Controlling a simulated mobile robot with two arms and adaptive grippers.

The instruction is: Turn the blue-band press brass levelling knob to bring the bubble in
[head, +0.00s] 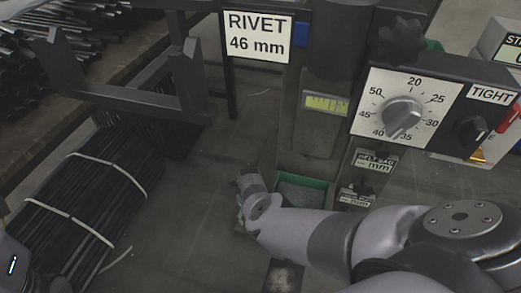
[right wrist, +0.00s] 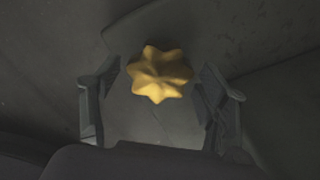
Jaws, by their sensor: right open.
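The brass knob (right wrist: 158,75), star-shaped with rounded lobes, shows in the right wrist view. My right gripper (right wrist: 157,92) is open, with one finger on each side of the knob and a visible gap at both sides. In the head view my right arm reaches down to the foot of the press, and the knob is hidden there. The yellow-green level vial (head: 326,104) is on the press column (head: 307,133); its bubble is too small to place. My left gripper is not in view.
A dial panel (head: 368,88) with a grey knob (head: 401,117) overhangs my right arm. A green tray (head: 311,184) sits low behind the forearm. Strapped dark rods (head: 80,215) lie at left below a dark rack (head: 130,95). The floor between is clear.

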